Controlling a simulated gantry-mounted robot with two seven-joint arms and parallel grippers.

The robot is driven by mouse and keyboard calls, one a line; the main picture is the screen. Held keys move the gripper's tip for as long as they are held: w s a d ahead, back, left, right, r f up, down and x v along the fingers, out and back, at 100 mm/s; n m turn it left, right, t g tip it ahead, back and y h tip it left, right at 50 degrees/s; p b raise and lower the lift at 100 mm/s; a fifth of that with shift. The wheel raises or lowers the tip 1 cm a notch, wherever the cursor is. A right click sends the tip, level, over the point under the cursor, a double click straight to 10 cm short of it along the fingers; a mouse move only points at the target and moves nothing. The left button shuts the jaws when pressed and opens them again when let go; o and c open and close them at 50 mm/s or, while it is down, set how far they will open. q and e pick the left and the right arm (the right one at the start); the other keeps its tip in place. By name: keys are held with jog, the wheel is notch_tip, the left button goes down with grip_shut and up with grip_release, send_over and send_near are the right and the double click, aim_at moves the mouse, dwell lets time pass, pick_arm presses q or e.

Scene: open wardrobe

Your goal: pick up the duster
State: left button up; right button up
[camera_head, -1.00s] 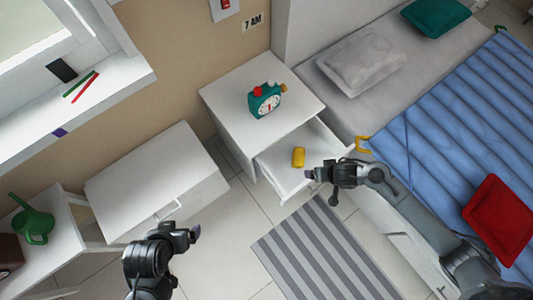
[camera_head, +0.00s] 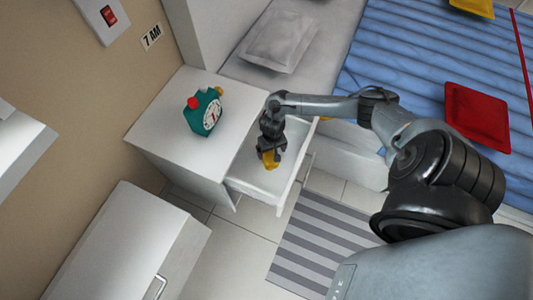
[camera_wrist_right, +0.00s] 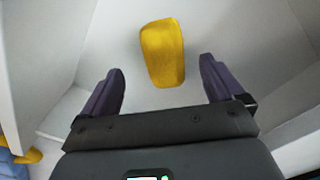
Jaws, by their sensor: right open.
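The duster (camera_wrist_right: 162,53) is a yellow block lying on the white floor of the open drawer. In the head view the duster (camera_head: 270,158) is partly hidden by my right gripper (camera_head: 268,152), which points down into the drawer above it. In the right wrist view my right gripper (camera_wrist_right: 162,88) is open, with its two dark fingers apart. The duster lies between and just beyond the fingertips, and nothing is held. My left gripper is not in view now.
The open drawer (camera_head: 247,192) has white walls close around my right gripper. A teal alarm clock (camera_head: 204,112) stands on the nightstand (camera_head: 165,125). A bed with a blue cover (camera_head: 420,50) and a red cushion (camera_head: 477,117) is at the right. A striped rug (camera_head: 318,245) lies in front.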

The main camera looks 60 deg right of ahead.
aim_at(270, 156)
notch_tip(270, 156, down, 3)
jog(key=shift+r+b, duration=0.2)
jog(key=shift+b, duration=0.3)
jog(key=f+b, duration=0.2)
jog(key=w+f+b, duration=0.1)
jog(key=f+b, duration=0.1)
jog(key=f, duration=0.1)
jog(key=shift+d, duration=0.15)
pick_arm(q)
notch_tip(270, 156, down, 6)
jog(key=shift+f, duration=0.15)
